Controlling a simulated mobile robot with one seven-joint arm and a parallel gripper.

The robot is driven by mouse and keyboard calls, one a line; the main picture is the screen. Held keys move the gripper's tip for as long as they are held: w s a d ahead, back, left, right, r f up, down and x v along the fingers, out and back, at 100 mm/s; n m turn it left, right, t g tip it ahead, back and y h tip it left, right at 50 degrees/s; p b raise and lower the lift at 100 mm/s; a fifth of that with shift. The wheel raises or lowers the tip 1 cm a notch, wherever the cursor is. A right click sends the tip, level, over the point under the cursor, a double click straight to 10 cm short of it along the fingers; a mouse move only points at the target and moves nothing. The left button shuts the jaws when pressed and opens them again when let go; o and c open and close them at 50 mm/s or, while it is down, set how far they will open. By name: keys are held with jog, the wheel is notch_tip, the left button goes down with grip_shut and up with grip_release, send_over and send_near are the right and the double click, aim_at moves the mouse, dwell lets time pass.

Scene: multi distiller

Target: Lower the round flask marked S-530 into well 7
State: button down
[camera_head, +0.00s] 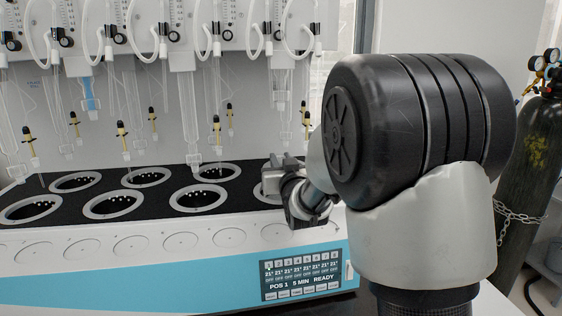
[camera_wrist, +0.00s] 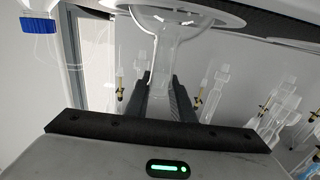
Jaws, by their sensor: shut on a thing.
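My gripper (camera_wrist: 165,95) is shut on the neck of a clear glass round flask (camera_wrist: 168,52). In the wrist view the flask widens toward the top of the picture, at a pale well ring (camera_wrist: 228,19). How deep its body sits in that well is hard to tell. In the head view my gripper (camera_head: 282,170) is over the rightmost visible front well (camera_head: 262,192), mostly covering it. The flask cannot be made out there. No S-530 mark and no well number is readable.
Other ringed wells (camera_head: 200,198) lie to the left in the black deck. Glass tubes with yellow-and-black valves (camera_head: 217,132) hang above them. A control screen (camera_head: 300,277) is on the front. A gas cylinder (camera_head: 527,165) stands at right. A blue-capped glass piece (camera_wrist: 40,24) shows in the wrist view.

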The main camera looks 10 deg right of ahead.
jog(key=shift+f+b, duration=0.1)
jog(key=shift+b, duration=0.2)
jog(key=c, duration=1.4)
grip_release()
jog(key=shift+c, duration=0.2)
jog(key=shift+f, duration=0.1)
jog(key=shift+s, duration=0.1)
